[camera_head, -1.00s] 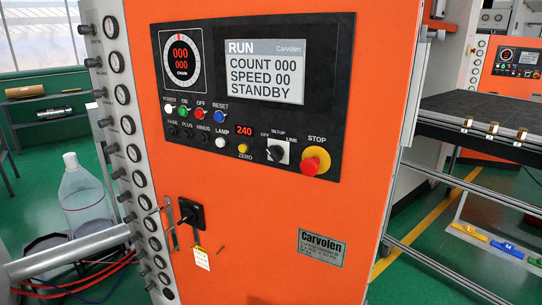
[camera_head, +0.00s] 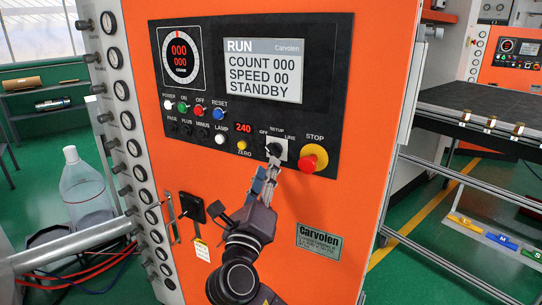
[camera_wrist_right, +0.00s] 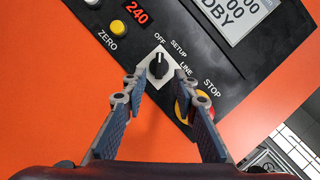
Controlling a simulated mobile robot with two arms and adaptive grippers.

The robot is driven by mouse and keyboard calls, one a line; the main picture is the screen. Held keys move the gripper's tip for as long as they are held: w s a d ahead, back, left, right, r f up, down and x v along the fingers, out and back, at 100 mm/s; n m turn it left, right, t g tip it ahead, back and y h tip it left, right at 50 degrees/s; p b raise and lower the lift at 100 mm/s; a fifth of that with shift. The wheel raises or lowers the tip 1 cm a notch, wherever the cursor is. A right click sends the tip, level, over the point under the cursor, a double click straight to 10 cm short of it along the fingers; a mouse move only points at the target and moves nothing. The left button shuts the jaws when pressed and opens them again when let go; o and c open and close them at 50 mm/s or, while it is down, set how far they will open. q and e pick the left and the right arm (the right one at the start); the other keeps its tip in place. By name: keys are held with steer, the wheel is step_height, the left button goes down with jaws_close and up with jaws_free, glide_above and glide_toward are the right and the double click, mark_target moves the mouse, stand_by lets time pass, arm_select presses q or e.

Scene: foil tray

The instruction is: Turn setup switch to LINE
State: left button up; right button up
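The setup switch (camera_head: 275,150) is a black knob on a white plate on the orange machine's black panel, with OFF, SETUP and LINE labels around it. In the wrist view the knob (camera_wrist_right: 158,66) shows clearly, and its ridge seems to line up with OFF. My right gripper (camera_head: 272,168) reaches up from below, its fingertips just below the switch. In the wrist view the right gripper (camera_wrist_right: 161,80) is open and empty, its fingertips spread to either side below the knob, with no clear contact. My left gripper is not in view.
The yellow and red STOP button (camera_head: 314,158) is close to the right of the switch, beside my right finger in the wrist view. The yellow ZERO button (camera_head: 241,145) is to the left. The display (camera_head: 264,70) reads RUN and STANDBY. A key with a tag (camera_head: 201,247) hangs below.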

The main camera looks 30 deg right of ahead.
mark_target(273, 151)
steer(key=x, duration=0.5)
steer(key=shift+w+d, duration=0.3)
jaws_close()
